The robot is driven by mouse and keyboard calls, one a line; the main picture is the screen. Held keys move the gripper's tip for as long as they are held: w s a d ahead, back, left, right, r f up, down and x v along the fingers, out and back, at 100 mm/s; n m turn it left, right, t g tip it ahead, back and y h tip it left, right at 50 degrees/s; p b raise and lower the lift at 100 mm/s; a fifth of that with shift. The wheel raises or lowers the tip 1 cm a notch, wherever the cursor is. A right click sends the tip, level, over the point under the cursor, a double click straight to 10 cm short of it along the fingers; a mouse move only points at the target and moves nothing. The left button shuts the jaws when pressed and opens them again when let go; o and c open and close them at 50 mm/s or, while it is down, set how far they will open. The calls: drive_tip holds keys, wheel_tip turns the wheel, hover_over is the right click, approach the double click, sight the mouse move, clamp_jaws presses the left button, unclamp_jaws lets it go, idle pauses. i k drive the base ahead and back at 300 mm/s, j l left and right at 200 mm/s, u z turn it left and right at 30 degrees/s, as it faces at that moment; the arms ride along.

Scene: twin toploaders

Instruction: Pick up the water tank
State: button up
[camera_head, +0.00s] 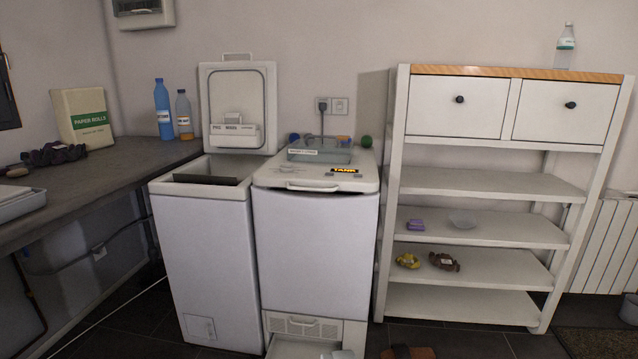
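Two white toploader machines stand side by side. I cannot tell for certain which part is the water tank. The left toploader (205,265) has its lid (238,105) raised and a dark opening on top. My gripper is not in view.
A grey box (320,152) with a cable to the wall socket sits on the right lid. A shelf unit (480,182) with small items stands at right. A dark counter (95,180) is at left. A brown item (406,352) lies on the floor, partly cut off.

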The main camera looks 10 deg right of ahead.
sight(307, 150)
drive_tip(key=i+l+u, duration=0.1)
drive_tip(key=i+l, duration=1.4)
drive_tip(key=i+l+u, duration=0.15)
drive_tip(key=i+l, duration=0.6)
drive_tip(key=l, duration=0.1)
